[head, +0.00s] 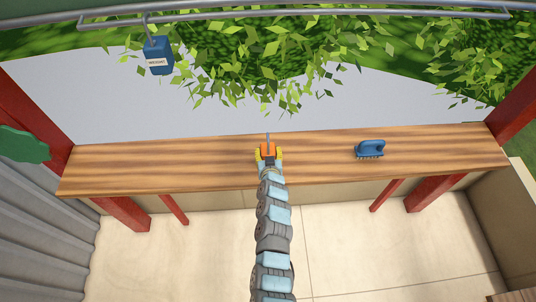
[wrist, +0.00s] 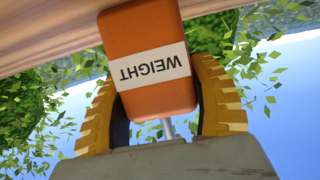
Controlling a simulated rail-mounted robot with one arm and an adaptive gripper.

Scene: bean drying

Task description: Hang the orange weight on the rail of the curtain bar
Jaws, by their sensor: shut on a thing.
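The orange weight (wrist: 150,40) has a white label reading WEIGHT, upside down in the wrist view. My gripper (wrist: 165,85) is shut on it, with a yellow ridged finger on each side. In the head view the orange weight (head: 268,147) sits in my gripper (head: 268,155) over the middle of the wooden counter, with a thin grey hook shaft sticking out beyond it. The curtain bar's grey rail (head: 300,14) runs across the top of the head view, well apart from the weight. I cannot tell whether the weight touches the counter.
A blue weight (head: 158,58) hangs from the rail at the left. A blue brush (head: 370,149) lies on the counter (head: 215,158), right of my gripper. Red posts (head: 38,108) stand at both sides. Leafy branches (head: 270,60) show beyond the counter.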

